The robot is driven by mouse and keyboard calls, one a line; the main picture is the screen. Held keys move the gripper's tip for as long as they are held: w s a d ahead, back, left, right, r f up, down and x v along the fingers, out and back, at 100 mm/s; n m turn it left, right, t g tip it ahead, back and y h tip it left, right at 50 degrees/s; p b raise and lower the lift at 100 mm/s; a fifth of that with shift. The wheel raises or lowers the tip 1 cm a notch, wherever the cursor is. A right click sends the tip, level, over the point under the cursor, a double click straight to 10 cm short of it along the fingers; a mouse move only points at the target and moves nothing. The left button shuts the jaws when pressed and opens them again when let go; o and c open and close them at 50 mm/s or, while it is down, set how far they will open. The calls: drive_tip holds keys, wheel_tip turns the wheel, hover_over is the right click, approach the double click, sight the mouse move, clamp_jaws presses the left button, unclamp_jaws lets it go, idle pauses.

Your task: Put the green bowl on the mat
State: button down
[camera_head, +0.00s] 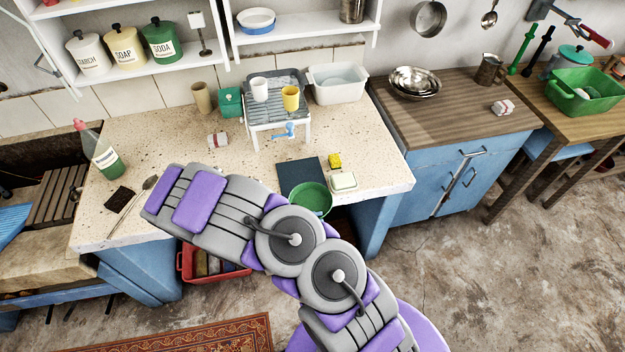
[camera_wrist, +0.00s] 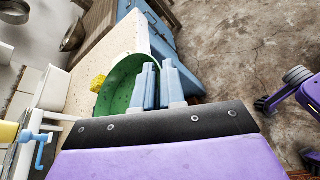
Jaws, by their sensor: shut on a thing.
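The green bowl (camera_head: 313,198) shows in the head view at the front edge of the speckled counter, partly behind my arm. It overlaps the near edge of the dark mat (camera_head: 297,172) in the picture; I cannot tell whether it touches the mat or hangs above it. In the wrist view my gripper (camera_wrist: 158,68) has its pale blue fingers on either side of the rim of the bowl (camera_wrist: 118,88), shut on it. I cannot make out the mat in the wrist view.
A yellow sponge (camera_head: 334,160) and a pale soap dish (camera_head: 343,181) stand close to the right of the mat. A small rack (camera_head: 277,108) with two cups and a blue tap stands behind it. The counter left of the mat is largely clear.

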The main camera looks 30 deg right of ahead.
sight(303, 186)
drive_tip(key=w+d, duration=0.1)
drive_tip(key=w, duration=0.3)
drive_tip(key=w+d+f+b, duration=0.1)
drive_tip(key=w, duration=0.4)
drive_tip(key=w+d+b, duration=0.1)
drive_tip(key=w+d, duration=0.1)
drive_tip(key=w, duration=0.3)
drive_tip(key=shift+w+d+f, duration=0.1)
drive_tip(key=shift+w+f, duration=0.15)
drive_tip(key=shift+f, duration=0.05)
drive_tip(key=shift+w+d+f+b, duration=0.1)
drive_tip(key=shift+w+f+b, duration=0.1)
drive_tip(key=shift+w+b, duration=0.1)
wheel_tip(303, 186, down, 3)
drive_tip(key=shift+f+b, duration=0.1)
drive_tip(key=shift+b, duration=0.4)
drive_tip(key=shift+s, duration=0.1)
drive_tip(key=c, duration=1.5)
unclamp_jaws()
